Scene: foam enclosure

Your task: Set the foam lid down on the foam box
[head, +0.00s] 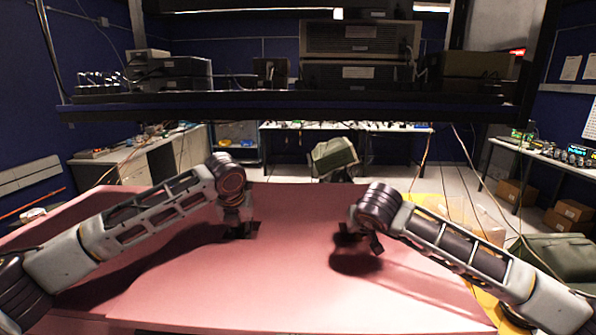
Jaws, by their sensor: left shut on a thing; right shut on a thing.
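The foam lid (285,285) is a wide, flat pink panel that fills the lower middle of the head view. My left gripper (241,232) points down at a dark slot in the lid, left of centre, and is shut on the lid. My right gripper (350,240) is shut on the lid right of centre, with a dark shadow just in front of it. My forearms cover parts of the lid's left and right sides. I cannot clearly tell the foam box from the lid, nor whether the two touch.
A dark shelf (300,112) with electronic equipment crosses above the panel. Behind are a workbench (345,127) and an olive-green seat (334,157). Yellow material (440,207) lies right of the panel. Cardboard boxes (573,211) and an olive-green object (553,255) are at right.

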